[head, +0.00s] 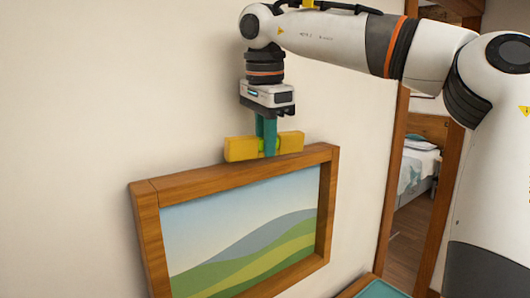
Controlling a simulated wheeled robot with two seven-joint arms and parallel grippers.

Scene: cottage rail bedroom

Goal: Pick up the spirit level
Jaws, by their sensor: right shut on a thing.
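The yellow spirit level (241,149) is a short bar with a greenish part near its middle. It is at the top edge of a wooden picture frame (230,173). I cannot tell whether it touches the frame. My right gripper (268,148) points down from above, its teal fingers shut on the middle of the spirit level. The fingers hide part of the bar. My left gripper is not in the head view.
The framed landscape picture hangs on a pale wall (80,100). To the right, a wood-trimmed opening shows a bed (418,167) in another room. A teal-topped surface (380,290) lies at the bottom right. The wall left of the frame is bare.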

